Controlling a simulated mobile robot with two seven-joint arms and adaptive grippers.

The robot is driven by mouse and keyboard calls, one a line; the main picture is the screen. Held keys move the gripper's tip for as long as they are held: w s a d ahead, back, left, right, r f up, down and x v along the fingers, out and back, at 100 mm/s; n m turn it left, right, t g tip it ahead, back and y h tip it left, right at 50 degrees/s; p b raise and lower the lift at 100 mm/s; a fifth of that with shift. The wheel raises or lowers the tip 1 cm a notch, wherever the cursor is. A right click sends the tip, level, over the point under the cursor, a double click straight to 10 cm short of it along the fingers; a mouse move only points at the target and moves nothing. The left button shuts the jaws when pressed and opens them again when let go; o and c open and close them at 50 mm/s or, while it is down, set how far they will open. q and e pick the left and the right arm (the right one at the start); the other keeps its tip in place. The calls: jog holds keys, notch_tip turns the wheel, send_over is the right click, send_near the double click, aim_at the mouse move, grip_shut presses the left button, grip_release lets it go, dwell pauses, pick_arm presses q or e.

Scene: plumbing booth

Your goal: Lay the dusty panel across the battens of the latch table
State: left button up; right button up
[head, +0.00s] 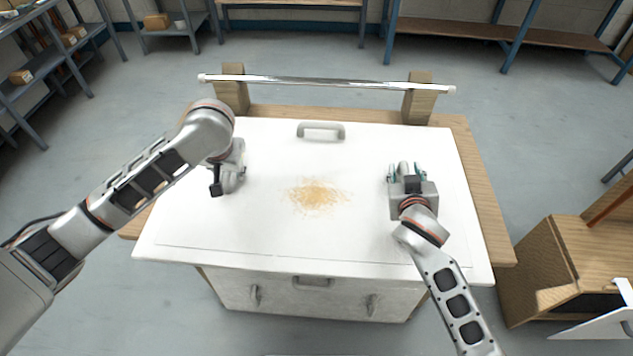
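The dusty panel (270,225) is a broad white sheet lying over the wooden table (470,170), its near edge overhanging the front. A patch of tan dust (316,196) lies near its middle. A grey handle (321,131) stands near its far edge. Any battens beneath are hidden. My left gripper (222,185) is over the panel's left part; its fingers are mostly hidden by the wrist, so its opening is unclear. My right gripper (405,170) is over the panel's right part, fingers spread, with nothing visible between them. I cannot tell whether either touches the panel.
A shiny rail (325,83) spans two wooden posts (418,100) behind the panel. A white front with two latches (372,304) and a handle (313,282) is below the near edge. A wooden box (550,265) stands at right. Shelves (40,70) stand behind; grey floor is clear between.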

pick_arm(q)
grip_shut()
pick_arm(e)
grip_shut()
pick_arm(q)
jog(key=shift+w+r, duration=0.1)
jog(key=shift+w, duration=0.05)
pick_arm(e)
jog(key=shift+w+r, duration=0.1)
jog(key=shift+r, duration=0.1)
